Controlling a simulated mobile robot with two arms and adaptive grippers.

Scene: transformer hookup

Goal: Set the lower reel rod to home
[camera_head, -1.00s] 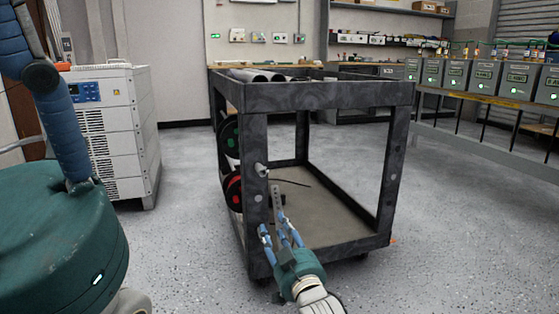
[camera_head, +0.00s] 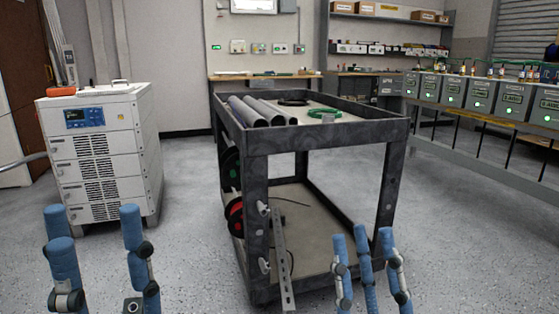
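Two pale rod ends stick out at the front left post: an upper one (camera_head: 264,208) and a lower one (camera_head: 265,265). A slotted metal strip (camera_head: 281,250) stands nearly upright beside them; I cannot tell how it is attached. My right gripper (camera_head: 366,250) is right of the strip, its blue fingers apart and empty. My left gripper (camera_head: 98,235) is at the lower left, fingers spread and empty, away from the cart.
Grey pipes (camera_head: 262,110), a black coil (camera_head: 294,102) and a green coil (camera_head: 325,112) lie on the cart top. A white cabinet (camera_head: 98,145) stands left. Grey boxes (camera_head: 482,92) line a bench on the right. Floor between cabinet and cart is clear.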

